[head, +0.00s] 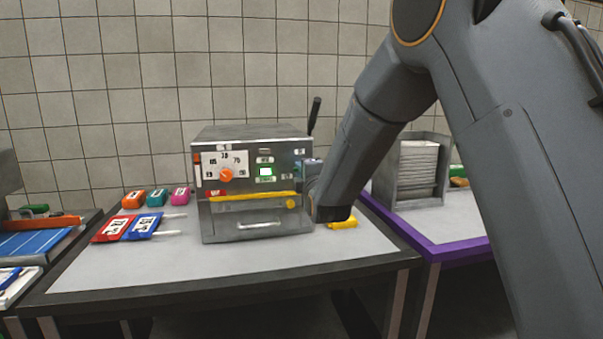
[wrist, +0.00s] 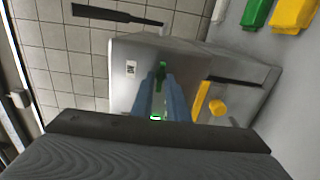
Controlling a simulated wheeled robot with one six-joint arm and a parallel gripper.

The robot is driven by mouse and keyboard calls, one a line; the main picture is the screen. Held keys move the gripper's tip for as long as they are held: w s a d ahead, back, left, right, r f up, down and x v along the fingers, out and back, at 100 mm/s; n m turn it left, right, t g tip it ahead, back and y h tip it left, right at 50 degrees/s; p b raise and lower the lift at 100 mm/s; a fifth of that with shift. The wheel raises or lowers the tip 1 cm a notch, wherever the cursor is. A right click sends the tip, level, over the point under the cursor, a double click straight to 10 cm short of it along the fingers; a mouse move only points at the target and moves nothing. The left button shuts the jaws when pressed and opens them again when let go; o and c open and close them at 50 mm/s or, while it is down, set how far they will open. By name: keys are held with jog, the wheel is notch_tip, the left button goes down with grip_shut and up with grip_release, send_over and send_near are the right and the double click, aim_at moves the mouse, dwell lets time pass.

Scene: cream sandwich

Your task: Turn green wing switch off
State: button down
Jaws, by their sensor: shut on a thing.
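A grey metal machine (head: 253,158) stands on the table. Its front carries an orange dial (head: 226,175) and a lit green display (head: 265,171). My gripper (head: 311,174) is at the machine's right side, partly hidden behind my arm in the head view. In the wrist view my gripper (wrist: 160,76) has its two blue-grey fingers closed around the small green wing switch (wrist: 161,68) on the machine's side. The fingers cover much of the switch, so its exact angle is hard to tell. In the head view the switch is hidden.
A black lever (head: 314,116) sticks up at the machine's back right; it also shows in the wrist view (wrist: 115,14). Red and blue packets (head: 129,227) lie left of the machine. A grey rack (head: 415,170) stands on the purple-edged table (head: 437,245). The front table strip is clear.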

jog(key=c, duration=1.9)
grip_release()
jog(key=b+v, duration=0.1)
jog(key=v, duration=0.7)
jog(key=s+d+f+m+g+h, duration=0.4)
jog(key=s+d+f+m+g, duration=0.4)
jog(key=s+d+f+m, duration=0.5)
jog(key=s+d+f+m+g, duration=0.2)
jog(key=s+f+g, duration=0.1)
jog(key=s, duration=0.5)
jog(key=s+d+f+m+g, duration=0.3)
jog(key=s, duration=0.5)
jog(key=s+d+f+m+g+h, duration=0.1)
jog(key=s+d+f+m+g, duration=0.1)
jog(key=s, duration=0.5)
jog(key=shift+s+d+f+m+g, duration=0.4)
jog(key=shift+d+m+g, duration=0.3)
jog(key=shift+d, duration=0.05)
